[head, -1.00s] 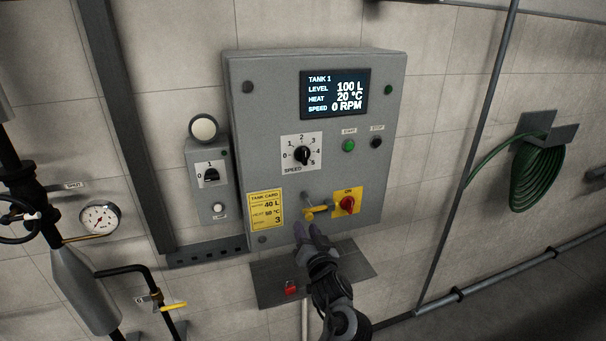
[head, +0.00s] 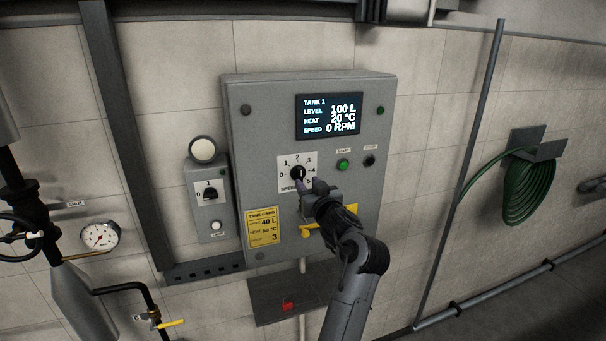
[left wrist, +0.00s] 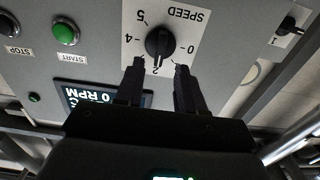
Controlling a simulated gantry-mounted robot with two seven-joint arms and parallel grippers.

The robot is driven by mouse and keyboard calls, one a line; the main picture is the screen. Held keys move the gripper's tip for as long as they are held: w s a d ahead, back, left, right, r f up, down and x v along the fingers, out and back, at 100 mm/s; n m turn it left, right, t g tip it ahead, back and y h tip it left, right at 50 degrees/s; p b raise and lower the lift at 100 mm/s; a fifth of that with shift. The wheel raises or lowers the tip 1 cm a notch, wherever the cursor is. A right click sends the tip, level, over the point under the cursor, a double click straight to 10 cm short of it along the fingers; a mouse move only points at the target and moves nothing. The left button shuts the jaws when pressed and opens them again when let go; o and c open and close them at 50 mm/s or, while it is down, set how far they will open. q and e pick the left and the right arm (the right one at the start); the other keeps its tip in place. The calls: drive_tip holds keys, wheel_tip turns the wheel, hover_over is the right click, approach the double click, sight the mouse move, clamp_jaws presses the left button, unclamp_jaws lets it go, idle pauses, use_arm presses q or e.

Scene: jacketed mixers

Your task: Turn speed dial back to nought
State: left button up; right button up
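The black speed dial (head: 297,173) sits on a white scale plate marked 0 to 5 on the grey panel. It also shows in the left wrist view (left wrist: 159,43), where the picture is upside down. Its pointer seems to be near 2 or 3, but I cannot read it exactly. My left gripper (head: 306,184) is just in front of the dial at its lower right. In the wrist view its two fingers (left wrist: 158,78) are apart with nothing between them, tips close to the dial's edge. The screen (head: 328,116) reads speed 0 RPM. My right gripper is out of view.
The green start button (head: 343,164) and black stop button (head: 369,160) are right of the dial. A yellow tank card (head: 263,228) reads speed 3. A smaller switch box (head: 208,210) stands left of the panel. The yellow-handled switch below is partly hidden by my arm.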

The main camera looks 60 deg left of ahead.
sight(301, 176)
use_arm(q)
drive_tip(key=shift+p+x, duration=0.75)
drive_tip(key=shift+x, duration=1.7)
clamp_jaws()
